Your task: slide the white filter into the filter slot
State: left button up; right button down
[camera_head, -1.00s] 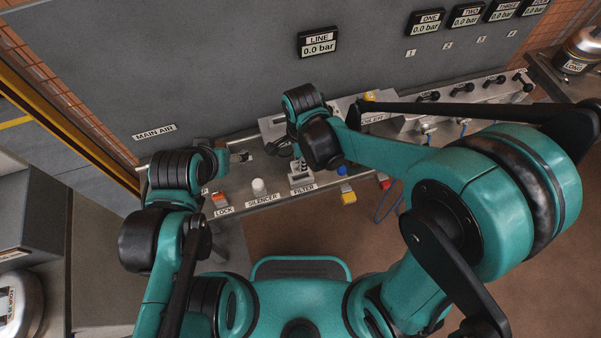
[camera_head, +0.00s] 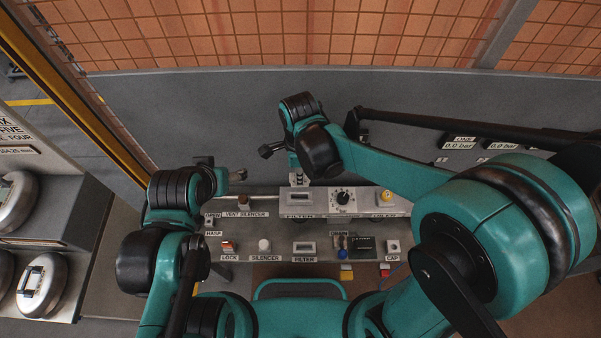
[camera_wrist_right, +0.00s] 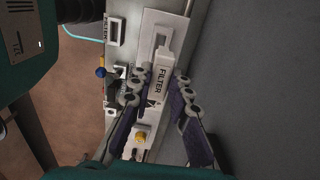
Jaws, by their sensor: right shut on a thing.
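The white filter (camera_wrist_right: 162,77), marked FILTER, is between the two fingers of my right gripper (camera_wrist_right: 160,90) in the right wrist view. In the head view its pale ribbed end (camera_head: 297,179) shows below my right gripper (camera_head: 295,168), just above the grey panel box. The filter slot (camera_head: 299,198) shows as a recess in that box, over a FILTER label. I cannot tell whether the filter touches the slot. My left gripper (camera_head: 236,175) is to the left, away from the filter, and its jaws are not clear.
The bench filter holder (camera_head: 304,246) appears empty. A dial (camera_head: 342,197) and yellow button (camera_head: 386,196) sit right of the slot on the box. A white silencer (camera_head: 264,245) and red lock (camera_head: 229,247) stand on the bench. The grey wall is close behind.

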jog(key=shift+s+a, duration=0.1)
jog(key=shift+f, duration=0.1)
jog(key=shift+f+b, duration=0.2)
jog(key=shift+b, duration=0.1)
notch_tip(320, 180, down, 5)
jog(key=b, duration=0.4)
jog(key=shift+f+b, duration=0.15)
jog(key=shift+b, duration=0.15)
jog(key=shift+f+b, duration=1.9)
jog(key=shift+f, duration=0.15)
dwell(1.2)
jog(key=c, duration=1.3)
grip_release()
jog(key=shift+c, duration=0.2)
jog(key=shift+r, duration=0.1)
